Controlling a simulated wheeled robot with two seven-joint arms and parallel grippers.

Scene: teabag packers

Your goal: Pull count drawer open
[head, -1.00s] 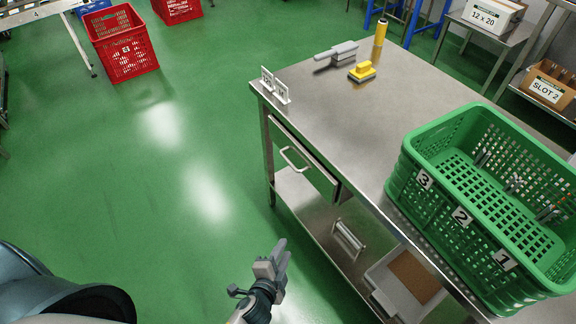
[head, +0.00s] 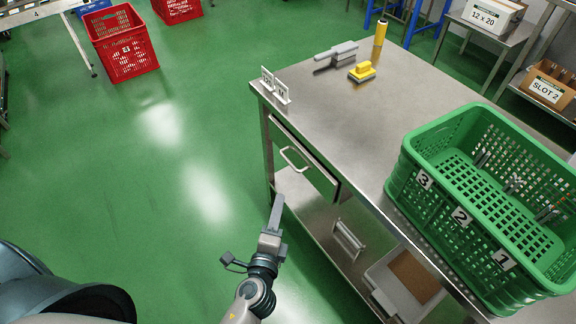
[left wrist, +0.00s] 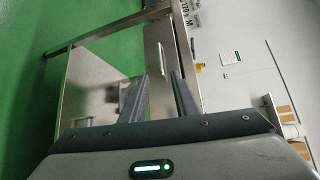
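The count drawer (head: 318,174) is a steel front under the left end of the steel table and looks closed. Its pale bar handle (head: 294,157) faces the open floor. In the left wrist view, the handle (left wrist: 150,65) shows ahead of the fingertips. My left gripper (head: 277,204) is in front of and below the drawer, apart from the handle. In the left wrist view, its two fingers (left wrist: 162,78) stand apart with nothing between them, so it is open. My right gripper is not in view.
A green crate (head: 395,181) numbered 1 to 3 stands on the table (head: 350,125). White number tags (head: 275,88), a yellow-handled tool (head: 362,71) and a grey tool (head: 337,52) are also on top. The lower shelf (head: 300,200) lies close to my gripper.

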